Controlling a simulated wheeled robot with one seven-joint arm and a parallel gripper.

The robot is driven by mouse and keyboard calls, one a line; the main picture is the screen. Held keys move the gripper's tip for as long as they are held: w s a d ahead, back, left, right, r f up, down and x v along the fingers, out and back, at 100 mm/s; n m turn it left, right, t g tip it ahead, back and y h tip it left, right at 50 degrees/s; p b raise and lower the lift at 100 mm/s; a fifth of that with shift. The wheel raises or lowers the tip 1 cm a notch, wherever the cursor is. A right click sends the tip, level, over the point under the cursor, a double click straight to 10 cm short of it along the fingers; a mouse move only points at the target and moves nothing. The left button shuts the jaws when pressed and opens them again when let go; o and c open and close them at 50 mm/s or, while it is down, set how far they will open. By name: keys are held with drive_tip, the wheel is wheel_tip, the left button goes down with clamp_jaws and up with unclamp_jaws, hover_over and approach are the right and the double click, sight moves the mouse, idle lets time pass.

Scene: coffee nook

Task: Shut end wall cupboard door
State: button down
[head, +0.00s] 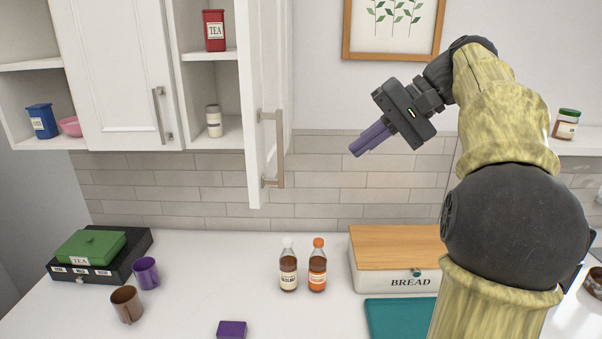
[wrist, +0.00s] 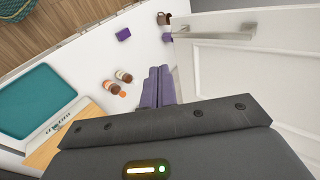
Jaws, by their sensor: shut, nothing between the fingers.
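The end wall cupboard door (head: 256,95) is white and stands wide open, swung out toward me from the right end of the wall cupboard. Its bar handle (head: 279,148) is on the side facing right. In the wrist view the door (wrist: 262,65) fills the upper right, with its handle (wrist: 214,34) near the top. My gripper (head: 358,150) has purple fingers held together and empty. It is to the right of the door, apart from it, at about the height of the handle. In the wrist view the fingers (wrist: 160,82) point toward the counter area left of the door.
The open cupboard holds a red tea tin (head: 214,30) and a jar (head: 214,121). Below are two syrup bottles (head: 317,268), a bread box (head: 400,284), mugs (head: 127,304) and a teal board (head: 395,318). A framed picture (head: 347,30) hangs behind my arm. Air between door and gripper is clear.

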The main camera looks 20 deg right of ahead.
drive_tip(key=r+p+x, duration=0.1)
drive_tip(key=x, duration=0.5)
drive_tip(key=a+r+p+x, duration=0.1)
drive_tip(key=p+x, duration=0.1)
drive_tip(key=x, duration=0.4)
drive_tip(key=shift+w+a+f, duration=0.3)
drive_tip(key=shift+w+a, duration=0.15)
drive_tip(key=shift+a, duration=0.15)
drive_tip(key=shift+a, duration=0.1)
